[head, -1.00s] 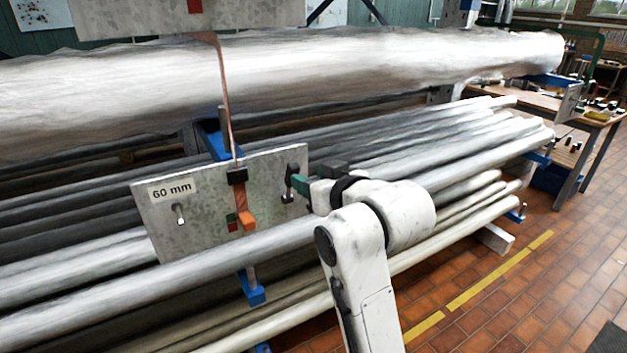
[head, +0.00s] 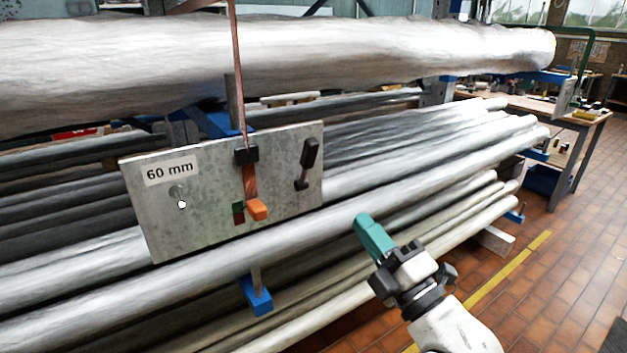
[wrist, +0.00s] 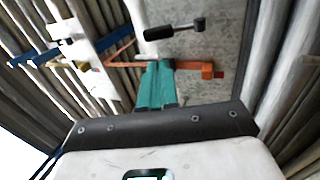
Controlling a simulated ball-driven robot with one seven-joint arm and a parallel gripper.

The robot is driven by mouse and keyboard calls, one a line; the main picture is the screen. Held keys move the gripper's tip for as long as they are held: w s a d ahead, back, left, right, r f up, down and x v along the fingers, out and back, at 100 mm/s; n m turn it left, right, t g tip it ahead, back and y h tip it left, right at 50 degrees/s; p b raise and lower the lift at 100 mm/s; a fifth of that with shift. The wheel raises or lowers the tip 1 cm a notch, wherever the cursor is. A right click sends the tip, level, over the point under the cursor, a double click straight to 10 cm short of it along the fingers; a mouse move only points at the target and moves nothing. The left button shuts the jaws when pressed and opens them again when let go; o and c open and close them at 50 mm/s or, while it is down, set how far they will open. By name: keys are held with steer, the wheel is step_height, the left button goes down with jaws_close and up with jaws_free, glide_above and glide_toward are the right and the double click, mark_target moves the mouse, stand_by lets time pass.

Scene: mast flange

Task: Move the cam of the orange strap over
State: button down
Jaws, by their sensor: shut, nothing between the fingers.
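A brown-orange strap (head: 238,75) hangs down the front of a grey plate (head: 215,232) labelled "60 mm". It passes a black block (head: 246,155) and has a bright orange end piece (head: 257,209) at its bottom, beside a small green and red mark (head: 238,213). I cannot tell which part is the cam. A black-handled lever (head: 309,155) is at the plate's right side. My gripper (head: 362,220), with teal fingers, is shut and empty, right of and below the plate, apart from it. The wrist view shows the fingers (wrist: 155,88), lever (wrist: 172,31) and orange end piece (wrist: 207,70).
Long grey pipes (head: 430,165) lie racked behind and below the plate; a thick wrapped pipe (head: 350,50) runs above. Blue supports (head: 256,296) stick out below. A small white-tipped peg (head: 181,203) is at the plate's left. Tiled floor (head: 560,270) is open at the right.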

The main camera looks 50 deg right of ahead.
mark_target(314, 158)
steer(key=p+x, duration=0.5)
steer(key=x, duration=0.7)
steer(key=shift+w+d+r, duration=0.1)
steer(key=shift+w+r, duration=0.15)
steer(key=shift+w+d+r, duration=0.1)
steer(key=shift+w+d, duration=0.05)
steer(key=shift+w, duration=0.4)
